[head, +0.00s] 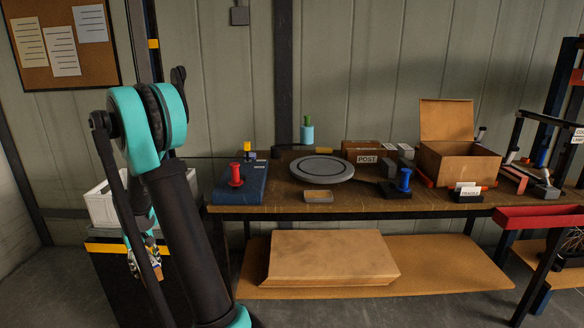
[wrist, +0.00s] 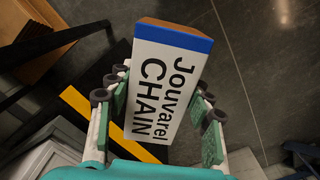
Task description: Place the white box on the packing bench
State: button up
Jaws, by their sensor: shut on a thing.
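The white box (wrist: 168,85) has a blue band at one end and reads "Jouvarel CHAIN". In the wrist view it lies between the green finger pads of my gripper (wrist: 163,110), which is shut on it over the dark floor. In the head view my gripper (head: 140,260) hangs low at the left of the bench, largely behind my arm, and I cannot make out the box there. The packing bench (head: 345,208) stands at the centre, a wooden top on dark legs.
The bench carries a blue case (head: 240,190), a round grey turntable (head: 322,170), an open cardboard box (head: 458,160), a POST box and small tools. Flat cardboard (head: 330,258) lies on the lower shelf. A white bin (head: 101,207) stands left. Bare bench top shows near the front middle.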

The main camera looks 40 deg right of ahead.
aim_at(370, 178)
jog(key=z, duration=1.7)
jog(key=l, duration=0.05)
